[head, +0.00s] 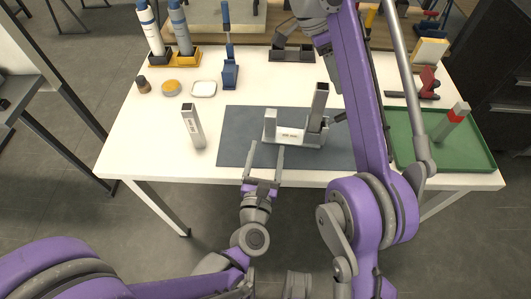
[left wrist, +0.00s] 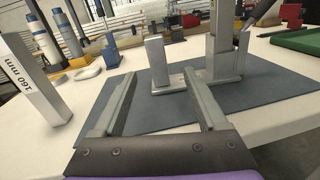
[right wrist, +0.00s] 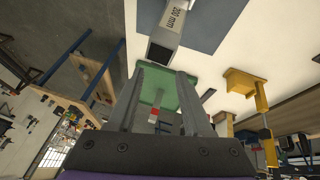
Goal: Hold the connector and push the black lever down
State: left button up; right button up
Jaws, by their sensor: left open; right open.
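A grey frame (head: 290,134) lies on the dark mat, with a short upright at its left and a taller one at its right. A dark connector (head: 315,124) seems to sit at the foot of the taller upright; a black lever (head: 340,118) sticks out to its right. My left gripper (head: 266,152) is open and empty at the mat's front edge, before the frame's left end. My right gripper (right wrist: 161,72) is open and empty, facing the top end of a "200 mm" profile (right wrist: 170,32); my arm partly hides it in the head view.
A loose "160 mm" profile (head: 193,127) stands upright left of the mat (head: 235,140). A green tray (head: 470,158) holding a red-and-grey part is at the right. Bottles (head: 150,30), a blue tool and small dishes stand at the back left. The table's front left is clear.

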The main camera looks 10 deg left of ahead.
aim_at(270, 127)
pick_arm(q)
jog(key=shift+f+n, duration=0.25)
jog(key=shift+n, duration=0.25)
jog(key=shift+w+a+y, duration=0.1)
jog(key=shift+w+y, duration=0.1)
jog(key=shift+y, duration=0.1)
jog(key=w, duration=1)
jog(key=shift+w+d, duration=0.15)
jog(key=shift+d, duration=0.05)
grip_shut()
dwell(0.4)
